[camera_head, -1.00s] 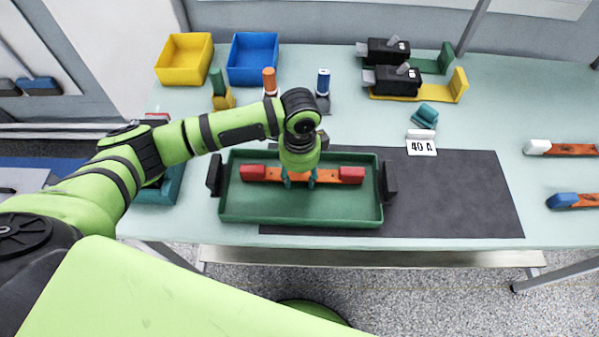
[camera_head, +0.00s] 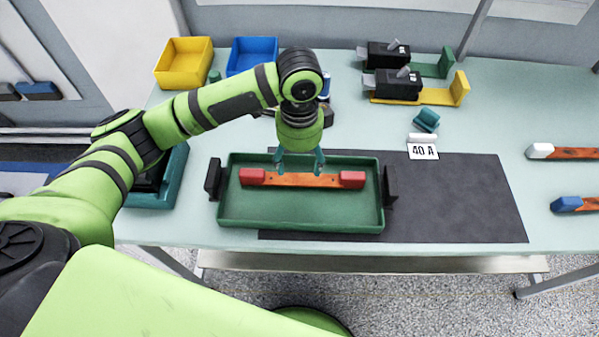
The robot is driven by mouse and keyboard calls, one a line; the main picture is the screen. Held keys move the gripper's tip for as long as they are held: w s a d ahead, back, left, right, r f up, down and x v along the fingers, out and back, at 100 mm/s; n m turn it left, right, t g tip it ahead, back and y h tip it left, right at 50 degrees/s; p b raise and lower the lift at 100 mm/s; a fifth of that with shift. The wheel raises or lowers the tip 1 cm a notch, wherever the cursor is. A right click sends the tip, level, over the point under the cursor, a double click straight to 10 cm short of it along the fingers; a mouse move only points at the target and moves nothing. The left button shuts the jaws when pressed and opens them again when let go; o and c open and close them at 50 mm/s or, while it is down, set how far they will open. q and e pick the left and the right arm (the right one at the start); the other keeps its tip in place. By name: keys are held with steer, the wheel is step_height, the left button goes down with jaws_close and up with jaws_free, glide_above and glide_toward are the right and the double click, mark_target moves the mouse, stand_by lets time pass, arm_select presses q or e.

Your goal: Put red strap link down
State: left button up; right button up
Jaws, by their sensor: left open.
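The red strap link (camera_head: 331,181), a copper-orange bar with a red block at each end, lies in the green tray (camera_head: 300,213) on the table. It runs left to right near the tray's back wall. My left gripper (camera_head: 299,170) is above the middle of the link with its teal fingers spread. It holds nothing, and the fingertips look close over the bar; whether they touch it I cannot tell. My right gripper is not in view.
A dark mat (camera_head: 455,198) lies right of the tray, with a "40 A" card (camera_head: 423,152) at its back edge. Yellow (camera_head: 184,64) and blue (camera_head: 252,55) bins stand at the back left. Black breakers (camera_head: 392,85) stand at the back. White-ended (camera_head: 541,150) and blue-ended (camera_head: 567,204) links lie at the right.

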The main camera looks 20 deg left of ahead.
arm_select(q)
steer(key=shift+r, duration=2)
